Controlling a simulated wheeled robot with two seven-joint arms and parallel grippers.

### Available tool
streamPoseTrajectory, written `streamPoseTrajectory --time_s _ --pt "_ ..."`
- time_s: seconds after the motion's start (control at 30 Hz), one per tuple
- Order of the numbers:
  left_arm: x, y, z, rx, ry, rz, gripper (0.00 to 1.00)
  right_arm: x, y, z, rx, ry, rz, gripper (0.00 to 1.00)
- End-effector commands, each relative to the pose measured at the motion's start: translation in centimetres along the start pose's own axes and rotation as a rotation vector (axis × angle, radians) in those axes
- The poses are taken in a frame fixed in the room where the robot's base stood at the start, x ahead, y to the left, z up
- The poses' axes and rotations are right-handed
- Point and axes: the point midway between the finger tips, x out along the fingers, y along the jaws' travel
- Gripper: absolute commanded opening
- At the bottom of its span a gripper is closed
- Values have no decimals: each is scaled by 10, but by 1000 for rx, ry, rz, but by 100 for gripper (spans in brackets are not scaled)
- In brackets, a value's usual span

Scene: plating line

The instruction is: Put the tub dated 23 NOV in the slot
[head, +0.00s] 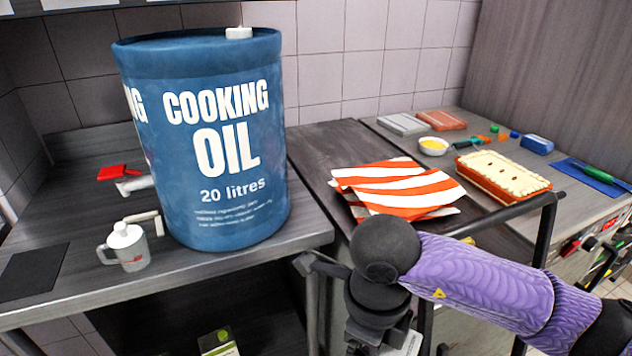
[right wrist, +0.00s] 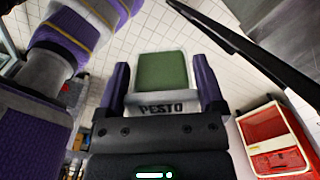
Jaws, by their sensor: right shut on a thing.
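In the right wrist view, my right gripper (right wrist: 165,75) has its two purple fingers on either side of a tub with a green top (right wrist: 162,72) and a pale front marked PESTO. It is shut on this tub, over a tiled floor. No date can be read on the tub. In the head view, my right arm comes in from the right and its wrist hangs down past the counter edge; the fingers and tub are not visible there. No tub marked 23 NOV and no slot can be made out. My left gripper is not in view.
A large blue cooking oil drum (head: 222,130) stands on the left counter (head: 75,225), beside a white lidded jug (head: 126,246). A striped cloth (head: 395,187) and a pie (head: 502,176) lie to the right. A dark rail (head: 505,215) runs near my arm. A red and white box (right wrist: 275,145) is low right.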

Motion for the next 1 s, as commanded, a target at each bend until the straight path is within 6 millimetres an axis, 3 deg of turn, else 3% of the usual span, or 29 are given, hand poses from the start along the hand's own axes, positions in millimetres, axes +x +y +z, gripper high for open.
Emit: streamPoseTrajectory --time_s 0.27,0.5,0.6,0.77,0.9,1.0 --pt "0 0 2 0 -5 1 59 -19 -19 -21 -681 7 -5 6" --pt "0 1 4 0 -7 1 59 -43 -35 -46 -1544 0 -2 6" --pt "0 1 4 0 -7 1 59 -50 -39 -54 -1820 -6 -3 6" --pt "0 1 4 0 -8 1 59 -54 -41 -61 -2063 -13 -6 6" --pt "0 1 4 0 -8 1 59 -25 -41 -61 -2109 -15 -4 6" --pt "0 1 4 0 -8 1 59 -20 -41 -61 -2109 -18 -6 6"
